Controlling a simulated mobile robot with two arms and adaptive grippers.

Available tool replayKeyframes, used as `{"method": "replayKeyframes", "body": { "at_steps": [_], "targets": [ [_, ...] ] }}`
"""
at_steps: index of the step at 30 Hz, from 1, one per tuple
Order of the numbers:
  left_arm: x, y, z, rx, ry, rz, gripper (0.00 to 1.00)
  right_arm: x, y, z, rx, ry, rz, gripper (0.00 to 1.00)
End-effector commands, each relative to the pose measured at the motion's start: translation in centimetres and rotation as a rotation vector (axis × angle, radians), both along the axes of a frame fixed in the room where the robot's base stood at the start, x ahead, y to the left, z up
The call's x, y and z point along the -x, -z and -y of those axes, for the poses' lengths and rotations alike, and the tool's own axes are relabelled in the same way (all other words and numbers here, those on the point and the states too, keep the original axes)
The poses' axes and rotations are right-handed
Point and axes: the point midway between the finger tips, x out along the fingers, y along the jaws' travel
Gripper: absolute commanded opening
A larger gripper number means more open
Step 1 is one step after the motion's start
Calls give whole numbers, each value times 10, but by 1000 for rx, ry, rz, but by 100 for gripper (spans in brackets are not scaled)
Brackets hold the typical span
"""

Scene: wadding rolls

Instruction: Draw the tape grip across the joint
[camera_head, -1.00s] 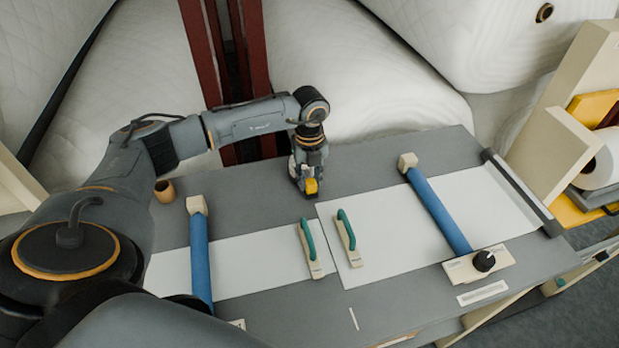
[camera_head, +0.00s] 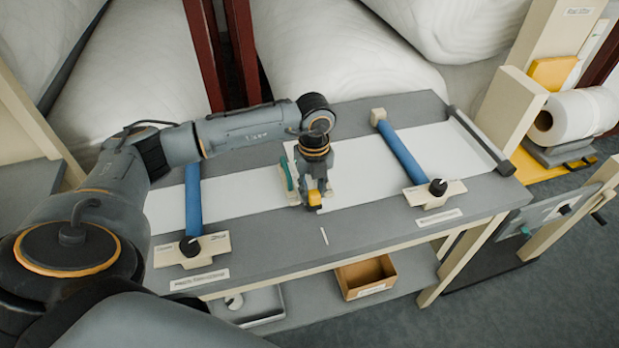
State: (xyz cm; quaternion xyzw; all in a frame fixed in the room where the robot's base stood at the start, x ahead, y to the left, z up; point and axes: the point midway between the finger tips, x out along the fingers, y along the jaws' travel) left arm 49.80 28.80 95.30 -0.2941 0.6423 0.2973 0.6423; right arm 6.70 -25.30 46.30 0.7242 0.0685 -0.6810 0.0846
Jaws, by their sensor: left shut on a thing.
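My left gripper (camera_head: 313,194) points down over the table, shut on a small yellow tape grip (camera_head: 315,198). It is at the near edge of the white wadding strips, where the left strip (camera_head: 240,198) and right strip (camera_head: 365,182) meet. The gripper and wrist hide most of the joint. I cannot tell whether the tape grip touches the surface. A pad with a teal handle (camera_head: 287,173) lies just left of the gripper; the wrist largely covers the second pad's place. My right gripper is not in view.
Blue bars lie across the left strip (camera_head: 193,200) and right strip (camera_head: 402,153), with black knobs at their near ends. The grey table (camera_head: 270,253) is mostly clear in front. Below sits a cardboard box (camera_head: 367,278).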

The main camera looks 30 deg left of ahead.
Motion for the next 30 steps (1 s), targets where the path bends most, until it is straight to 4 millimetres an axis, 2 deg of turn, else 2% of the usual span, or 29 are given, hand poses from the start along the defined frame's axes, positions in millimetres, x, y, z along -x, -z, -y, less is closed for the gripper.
{"method": "replayKeyframes", "body": {
  "at_steps": [4, 8, 21, 22, 24, 25, 30],
  "targets": [
    [14, -2, 18, 5, 2, 2, 0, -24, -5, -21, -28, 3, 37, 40],
    [20, -2, 26, 3, 0, 2, 0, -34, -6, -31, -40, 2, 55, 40],
    [24, -1, 30, 6, 1, -1, 0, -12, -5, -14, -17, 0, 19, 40],
    [24, -1, 30, 6, 1, -1, 32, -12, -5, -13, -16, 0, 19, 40],
    [24, 0, 30, 6, 1, -1, 46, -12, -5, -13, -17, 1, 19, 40],
    [24, -1, 30, 6, 1, -1, 49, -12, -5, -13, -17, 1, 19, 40],
    [23, -1, 29, 3, 0, 1, 49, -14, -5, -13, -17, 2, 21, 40]
  ]
}}
